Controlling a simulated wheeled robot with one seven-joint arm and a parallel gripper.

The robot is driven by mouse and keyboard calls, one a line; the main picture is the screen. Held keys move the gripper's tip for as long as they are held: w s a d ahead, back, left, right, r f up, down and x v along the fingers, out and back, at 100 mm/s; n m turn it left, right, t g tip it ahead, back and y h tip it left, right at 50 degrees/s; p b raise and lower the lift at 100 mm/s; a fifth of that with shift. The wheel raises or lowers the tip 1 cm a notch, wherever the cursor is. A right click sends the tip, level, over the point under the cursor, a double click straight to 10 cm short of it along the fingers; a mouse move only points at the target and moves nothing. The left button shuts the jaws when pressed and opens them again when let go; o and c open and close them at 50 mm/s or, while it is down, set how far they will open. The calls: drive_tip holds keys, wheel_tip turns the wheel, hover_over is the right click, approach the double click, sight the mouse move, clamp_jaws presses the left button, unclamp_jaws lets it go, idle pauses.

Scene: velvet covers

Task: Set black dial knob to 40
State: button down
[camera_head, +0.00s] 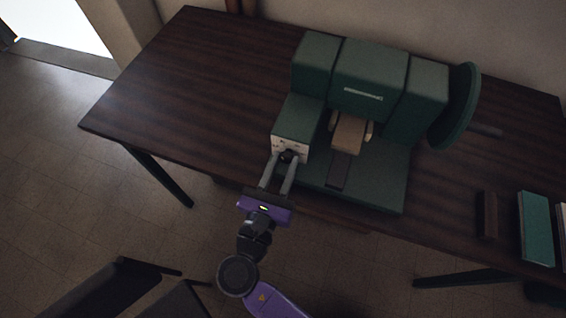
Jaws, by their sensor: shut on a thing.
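The black dial knob (287,156) sits on a pale marked panel (292,145) at the front left of a green machine (376,75). My gripper (284,163) reaches it from the front, with its two grey fingers on either side of the knob, shut on it. The fingers hide part of the knob and the lower panel. The scale marks are too small to read, so I cannot tell the dial's setting.
The machine stands on a dark wooden table (170,85) and has a large green wheel (456,105) on its right. A dark block (487,214) and a teal book (536,228) lie at the right. The table's left part is clear. A dark chair (110,290) stands at lower left.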

drive_tip(key=m+b, duration=0.2)
drive_tip(key=m, duration=0.4)
drive_tip(key=shift+f+b, duration=0.2)
drive_tip(key=shift+b, duration=0.15)
drive_tip(key=m+b, duration=0.3)
drive_tip(key=m, duration=0.2)
drive_tip(key=shift+r+m, duration=0.1)
drive_tip(key=shift+m, duration=0.3)
drive_tip(key=c, duration=1.1)
unclamp_jaws()
drive_tip(key=shift+s, duration=0.1)
drive_tip(key=shift+b+v, duration=0.6)
drive_tip(key=shift+v, duration=3.25)
